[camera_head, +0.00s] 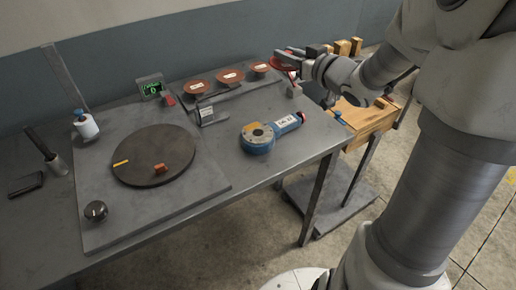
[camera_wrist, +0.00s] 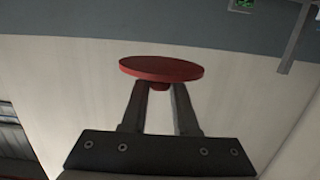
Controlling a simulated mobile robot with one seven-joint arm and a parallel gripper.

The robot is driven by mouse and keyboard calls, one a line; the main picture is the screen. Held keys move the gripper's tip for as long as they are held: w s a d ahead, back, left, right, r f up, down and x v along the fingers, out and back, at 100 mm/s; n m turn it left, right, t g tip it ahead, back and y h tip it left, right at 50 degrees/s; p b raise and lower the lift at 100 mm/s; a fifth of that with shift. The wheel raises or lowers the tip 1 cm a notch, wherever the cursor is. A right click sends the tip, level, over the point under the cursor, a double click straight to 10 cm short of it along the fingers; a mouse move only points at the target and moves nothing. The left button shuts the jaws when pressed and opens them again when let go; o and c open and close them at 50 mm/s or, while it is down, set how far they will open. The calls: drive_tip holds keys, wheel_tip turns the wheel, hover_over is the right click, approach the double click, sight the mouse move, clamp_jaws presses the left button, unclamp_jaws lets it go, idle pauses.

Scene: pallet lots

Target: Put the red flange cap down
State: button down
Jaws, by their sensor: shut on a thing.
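My gripper (camera_head: 283,57) is at the right end of the rack in the head view, shut on a red flange cap (camera_head: 286,65). In the wrist view the held red flange cap (camera_wrist: 162,68) is a flat disc with a short stub, and my gripper's two fingers (camera_wrist: 160,90) pinch that stub. Three similar reddish caps (camera_head: 196,87) (camera_head: 230,76) (camera_head: 261,67) with white labels sit in a row on the grey rack (camera_head: 222,92). I cannot tell how far the held cap is above the rack.
A dark round turntable (camera_head: 140,168) with a small orange-brown piece lies on the grey bench. A blue tool (camera_head: 268,133) lies right of it. A wooden box (camera_head: 368,117) stands beyond the bench's right edge.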

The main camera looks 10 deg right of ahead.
drive_tip(key=s+d+f+n+y+b, duration=0.1)
drive_tip(key=s+d+f+y+b, duration=0.15)
drive_tip(key=s+f+b, duration=0.4)
drive_tip(key=b, duration=0.6)
hover_over(258, 133)
drive_tip(key=shift+g+h, duration=0.3)
drive_tip(key=shift+h, duration=0.15)
wheel_tip(258, 133, down, 9)
drive_tip(key=shift+w+r, duration=0.1)
drive_tip(key=shift+r, duration=0.1)
drive_tip(key=shift+f+b, duration=1.3)
drive_tip(key=shift+f, duration=0.65)
drive_tip(key=shift+f, duration=0.2)
drive_tip(key=c, duration=0.7)
unclamp_jaws()
